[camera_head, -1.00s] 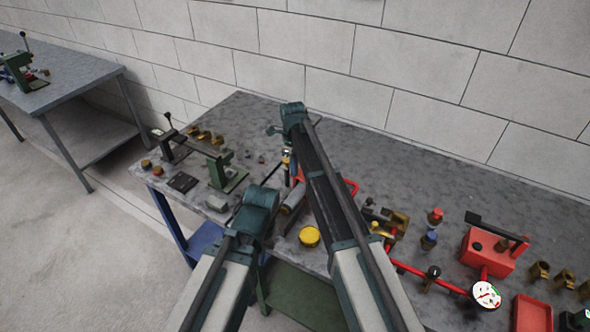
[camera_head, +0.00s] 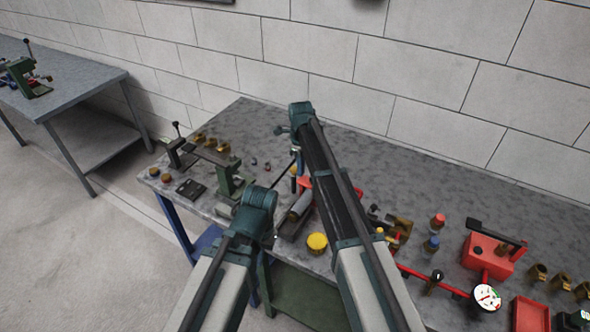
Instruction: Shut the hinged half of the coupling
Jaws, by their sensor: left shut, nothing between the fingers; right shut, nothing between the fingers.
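I cannot make out the coupling or its hinged half for certain. The middle of the bench is partly covered by my arms. A grey cylinder (camera_head: 300,207) lies between the arms, with small red parts beside it. A dark and brass fitting (camera_head: 402,227) sits just right of my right arm, and I cannot tell whether it is the coupling. My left arm reaches up to a teal joint over the bench's front edge. My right arm reaches further, over the bench.
The grey bench (camera_head: 450,178) is clear along the wall. A green press (camera_head: 230,178) stands left. A yellow-topped part (camera_head: 317,243) lies near the front edge. A red box with a lever (camera_head: 488,255), a white gauge (camera_head: 487,297) and a red tray (camera_head: 530,314) stand right.

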